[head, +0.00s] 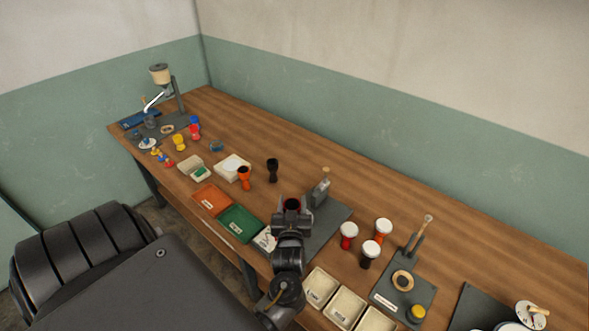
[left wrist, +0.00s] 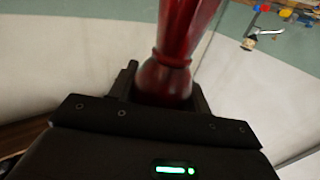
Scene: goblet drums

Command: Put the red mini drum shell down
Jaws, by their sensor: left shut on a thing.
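The red mini drum shell (head: 292,204) shows in the head view as a dark red rim at the end of my left arm. My left gripper (head: 291,212) is shut on it, above the dark grey mat (head: 335,216). In the left wrist view the glossy red shell (left wrist: 184,45) stands up between the fingers of the left gripper (left wrist: 165,88). Its top end is cut off there. The gripper hides most of the shell in the head view. I cannot tell how high its base is above the mat. My right gripper is not in view.
An orange shell (head: 244,180) and a black shell (head: 272,172) stand farther back. Orange (head: 212,198) and green (head: 240,222) trays lie left of the gripper. White-topped drums (head: 349,231) and cream bins (head: 320,284) are to the right. The table's back strip is clear.

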